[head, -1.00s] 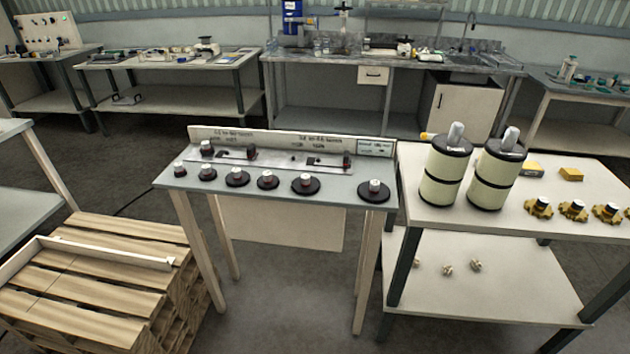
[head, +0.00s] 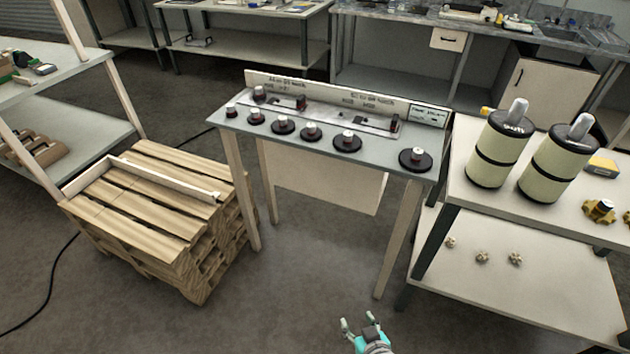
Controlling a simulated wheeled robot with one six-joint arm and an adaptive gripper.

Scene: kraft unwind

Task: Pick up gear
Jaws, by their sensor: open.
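My gripper (head: 358,320) shows at the bottom of the head view, open and empty, over the floor in front of the grey table (head: 385,164). Several dark round discs with pale-topped hubs stand in a row on that table, from a small one at the left to the largest disc (head: 415,161) at the right. A yellow toothed gear (head: 599,211) lies on the white table (head: 480,192) at the right, with another cut off by the picture's edge. Small pale toothed pieces (head: 482,257) lie on its lower shelf. The gripper is apart from all of these.
Two cream canisters with black bands, a left one (head: 496,155) and a right one (head: 551,170), stand on the white table. Stacked wooden pallets (head: 150,215) stand at the left. Floor (head: 290,300) between is clear.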

